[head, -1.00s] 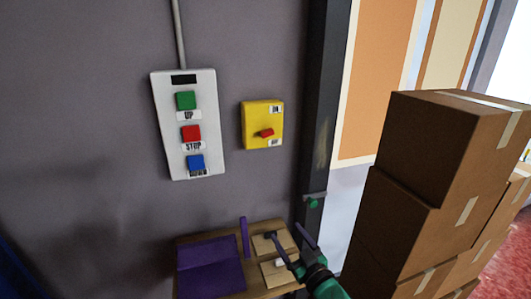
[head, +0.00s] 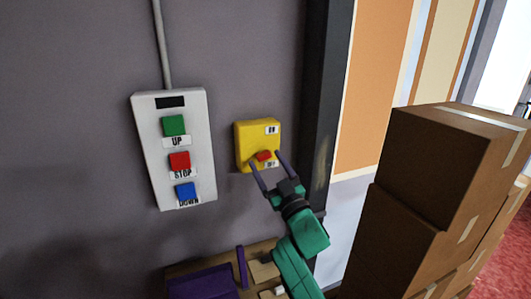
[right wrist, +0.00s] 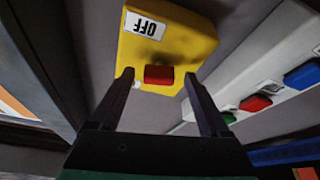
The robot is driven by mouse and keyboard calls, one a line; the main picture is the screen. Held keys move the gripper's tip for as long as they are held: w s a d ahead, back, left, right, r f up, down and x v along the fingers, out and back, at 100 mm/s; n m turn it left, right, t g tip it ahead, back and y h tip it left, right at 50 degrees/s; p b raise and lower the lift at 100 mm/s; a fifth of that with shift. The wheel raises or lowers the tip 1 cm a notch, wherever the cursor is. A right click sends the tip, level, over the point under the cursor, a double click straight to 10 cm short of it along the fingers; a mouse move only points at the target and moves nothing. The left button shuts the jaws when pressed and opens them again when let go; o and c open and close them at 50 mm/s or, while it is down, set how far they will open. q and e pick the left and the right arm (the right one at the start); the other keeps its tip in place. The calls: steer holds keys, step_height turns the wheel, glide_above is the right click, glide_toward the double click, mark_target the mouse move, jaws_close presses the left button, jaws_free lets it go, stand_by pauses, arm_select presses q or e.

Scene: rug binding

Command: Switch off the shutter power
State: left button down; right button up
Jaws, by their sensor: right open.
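The yellow switch box (head: 246,137) is on the grey wall, with white labels at its right side. A red handle (head: 264,155) sits low on its front, by the lower label. In the right wrist view the label (right wrist: 144,26) reads OFF and the red handle (right wrist: 158,75) sticks out. My right gripper (head: 265,158) is open, its two fingers on either side of the handle. The right wrist view shows gaps between handle and fingers, so it is not gripped. My left gripper is out of view.
A grey panel (head: 148,135) with green UP, red STOP and blue DOWN buttons is left of the box. A dark post (head: 323,90) stands to its right. Stacked cardboard boxes (head: 430,155) fill the right side. A small table with purple fabric (head: 203,283) is below.

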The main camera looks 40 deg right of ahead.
steer(key=shift+w+d+r, duration=0.15)
steer(key=shift+w+r, duration=0.2)
steer(key=shift+w, duration=0.1)
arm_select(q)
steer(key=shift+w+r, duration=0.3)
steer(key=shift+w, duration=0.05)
arm_select(e)
jaws_close()
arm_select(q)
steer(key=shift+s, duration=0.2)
